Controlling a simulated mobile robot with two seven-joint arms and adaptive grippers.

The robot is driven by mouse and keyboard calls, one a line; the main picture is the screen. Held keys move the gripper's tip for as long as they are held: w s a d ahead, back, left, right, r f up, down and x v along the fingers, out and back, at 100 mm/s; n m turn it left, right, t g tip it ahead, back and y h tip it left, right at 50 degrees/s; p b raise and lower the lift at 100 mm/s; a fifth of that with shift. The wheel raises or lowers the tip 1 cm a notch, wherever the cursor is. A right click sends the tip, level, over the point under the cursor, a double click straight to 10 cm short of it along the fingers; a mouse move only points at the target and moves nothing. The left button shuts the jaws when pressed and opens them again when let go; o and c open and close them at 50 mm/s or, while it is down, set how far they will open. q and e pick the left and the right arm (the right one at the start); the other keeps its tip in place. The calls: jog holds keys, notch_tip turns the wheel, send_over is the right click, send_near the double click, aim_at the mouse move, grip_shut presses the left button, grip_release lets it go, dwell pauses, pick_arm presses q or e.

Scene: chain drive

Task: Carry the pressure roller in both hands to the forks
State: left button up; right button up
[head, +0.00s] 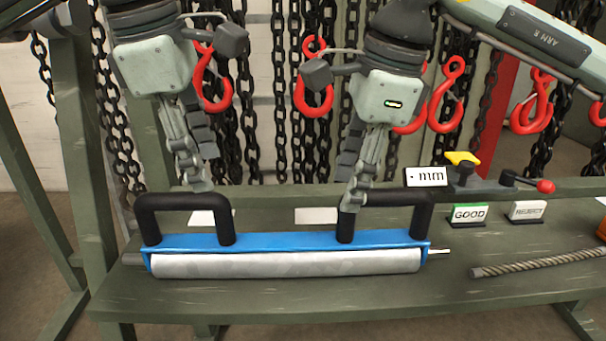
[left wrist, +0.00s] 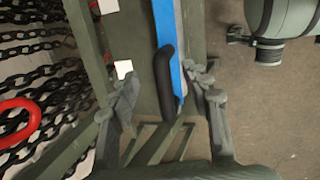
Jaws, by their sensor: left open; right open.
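The pressure roller (head: 285,263) lies along the front of the green bench, a pale grey cylinder under a blue frame with two black handles. My left gripper (head: 205,172) is open and empty just above the left handle (head: 185,201). In the left wrist view my left gripper (left wrist: 165,84) has its fingers apart on either side of that handle (left wrist: 165,72). My right gripper (head: 352,180) is open at the left part of the right handle (head: 395,198); its fingers overlap the handle in the picture, and I cannot tell whether they touch. I cannot make out the forks.
Black chains and red hooks (head: 314,90) hang behind the bench (head: 300,300). At the right are a GOOD sign (head: 468,215), a REJECT sign (head: 526,211), a yellow knob (head: 462,158), a red-tipped lever (head: 544,186) and a rope piece (head: 535,264). Two white labels lie behind the roller.

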aim_at(201, 194)
pick_arm(q)
jog(key=shift+w+a+f+m+y, duration=0.15)
jog(key=shift+a+m+y, duration=0.05)
jog(key=shift+a+y, duration=0.2)
jog(key=shift+w+a+f+m+y, duration=0.1)
jog(key=shift+a+m+y, duration=0.1)
jog(key=shift+a+y, duration=0.2)
pick_arm(e)
jog(key=d, duration=0.1)
jog(key=d+h, duration=0.1)
jog(key=w+d+h, duration=0.1)
jog(key=shift+d+f, duration=0.1)
jog(key=shift+f, duration=0.2)
pick_arm(q)
jog(key=shift+s, duration=0.1)
pick_arm(e)
jog(key=shift+s, duration=0.15)
pick_arm(q)
jog(key=shift+x, duration=3.9)
pick_arm(e)
jog(key=shift+w+f, duration=0.25)
jog(key=shift+f, duration=1.05)
jog(key=shift+w+f, duration=0.3)
jog(key=shift+f, duration=0.95)
jog(key=shift+w+f, duration=0.25)
jog(key=shift+f, duration=1.05)
pick_arm(q)
grip_shut()
pick_arm(e)
grip_shut()
